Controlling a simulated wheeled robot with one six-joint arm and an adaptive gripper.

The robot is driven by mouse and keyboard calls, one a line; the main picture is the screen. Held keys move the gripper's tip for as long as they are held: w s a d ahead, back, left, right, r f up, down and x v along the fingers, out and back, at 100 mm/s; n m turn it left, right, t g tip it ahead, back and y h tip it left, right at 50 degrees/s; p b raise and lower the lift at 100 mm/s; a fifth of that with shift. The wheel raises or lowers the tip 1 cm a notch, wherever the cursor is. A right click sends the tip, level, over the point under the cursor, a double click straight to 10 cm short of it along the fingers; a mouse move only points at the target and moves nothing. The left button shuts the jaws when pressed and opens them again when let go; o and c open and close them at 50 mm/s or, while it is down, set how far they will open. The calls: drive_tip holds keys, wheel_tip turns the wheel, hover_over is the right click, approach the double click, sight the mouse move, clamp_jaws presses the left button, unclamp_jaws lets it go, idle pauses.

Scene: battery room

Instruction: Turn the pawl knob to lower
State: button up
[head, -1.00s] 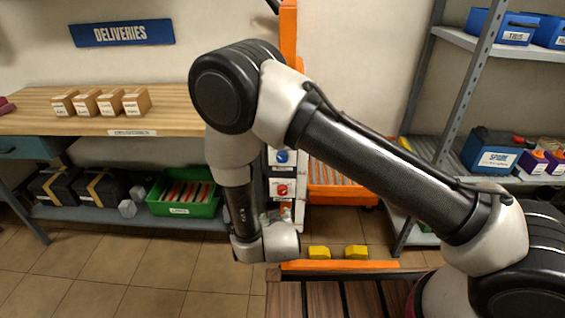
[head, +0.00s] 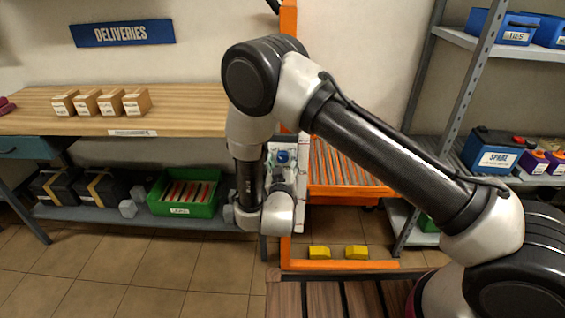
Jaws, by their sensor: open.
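A narrow white control panel (head: 272,157) stands on the orange post of a lift frame near the middle of the head view. A blue knob (head: 282,156) on a white plate shows at its upper part. The lower part of the panel, where a red knob sat in view earlier, is now hidden behind my wrist and gripper. The labels are too small to tell which knob is the pawl knob. My gripper (head: 284,178) is partly visible in front of the panel, just below the blue knob, open. I cannot tell whether it touches anything.
An orange lift frame (head: 287,90) with a roller deck (head: 345,165) and yellow blocks (head: 357,252) stands behind my arm. A wooden bench (head: 40,122) with small boxes is at left, grey shelving (head: 470,45) at right. The floor at left is clear.

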drive_tip(key=shift+c, duration=0.3)
drive_tip(key=c, duration=1)
drive_tip(key=shift+o, duration=0.2)
drive_tip(key=shift+m, duration=0.4)
drive_tip(key=m, duration=0.3)
drive_tip(key=shift+a+m, duration=0.1)
drive_tip(key=shift+m, duration=0.2)
drive_tip(key=m, duration=0.4)
drive_tip(key=shift+m, duration=0.4)
drive_tip(key=m, duration=0.4)
drive_tip(key=shift+a, duration=0.1)
drive_tip(key=m, duration=0.4)
drive_tip(key=shift+r+m, duration=0.1)
drive_tip(key=shift+m, duration=0.2)
